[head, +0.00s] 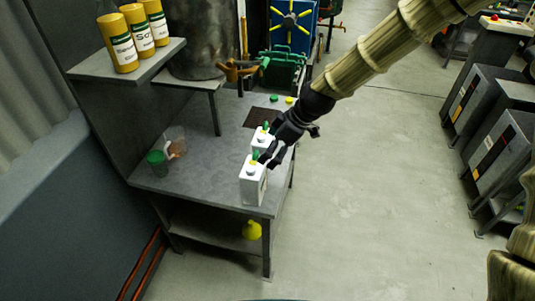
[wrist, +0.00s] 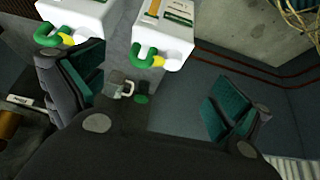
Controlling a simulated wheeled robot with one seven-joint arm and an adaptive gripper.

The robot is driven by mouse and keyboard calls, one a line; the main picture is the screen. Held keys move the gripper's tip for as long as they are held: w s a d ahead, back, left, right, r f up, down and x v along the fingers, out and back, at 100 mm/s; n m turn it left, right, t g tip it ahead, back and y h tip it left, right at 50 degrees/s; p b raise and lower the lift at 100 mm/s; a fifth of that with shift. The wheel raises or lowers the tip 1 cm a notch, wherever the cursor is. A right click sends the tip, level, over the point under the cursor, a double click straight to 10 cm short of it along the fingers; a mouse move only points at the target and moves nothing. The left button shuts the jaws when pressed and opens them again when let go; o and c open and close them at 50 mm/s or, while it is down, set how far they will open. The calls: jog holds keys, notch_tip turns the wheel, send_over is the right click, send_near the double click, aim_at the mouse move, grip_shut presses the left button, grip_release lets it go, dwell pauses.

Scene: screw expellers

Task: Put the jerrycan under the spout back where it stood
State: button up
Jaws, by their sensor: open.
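Two white jerrycans with green handles and yellow at the neck stand upright on the grey bench (head: 205,180). The near jerrycan (head: 253,184) is at the bench's front right corner; the far jerrycan (head: 258,140) is just behind it, partly hidden by my gripper. My gripper (head: 272,153) is open and empty, above and beside their tops at the right edge. In the wrist view my gripper (wrist: 155,88) has its teal pads wide apart, with one jerrycan (wrist: 170,28) at top centre and the other (wrist: 75,18) at top left. I cannot tell which one belongs under the spout.
A green cup (head: 157,161) and a clear jug (head: 176,142) stand at the bench's left. A yellow funnel (head: 251,230) lies on the lower shelf. Yellow canisters (head: 141,31) stand on the upper shelf (head: 125,72). Green machinery (head: 283,68) is behind. Open floor (head: 380,170) lies right.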

jog(key=shift+d+r, duration=0.1)
jog(key=shift+r, duration=0.1)
jog(key=shift+s, duration=0.1)
jog(key=s+d+f+m+g+h, duration=0.15)
jog(key=s+d+f+m, duration=0.25)
jog(key=s+f, duration=0.6)
jog(key=s+d+f+m+t+h, duration=0.15)
jog(key=s+d+f+m, duration=0.35)
jog(key=f, duration=0.8)
jog(key=s+d+f+m+g+h, duration=0.1)
jog(key=s+d+f+m, duration=0.2)
jog(key=s, duration=0.8)
jog(key=s+d+f+m+h, duration=0.1)
jog(key=s+d+f, duration=0.4)
jog(key=s, duration=0.6)
jog(key=shift+f+m+g+h, duration=0.4)
jog(key=shift+f+m, duration=0.35)
jog(key=shift+m, duration=0.15)
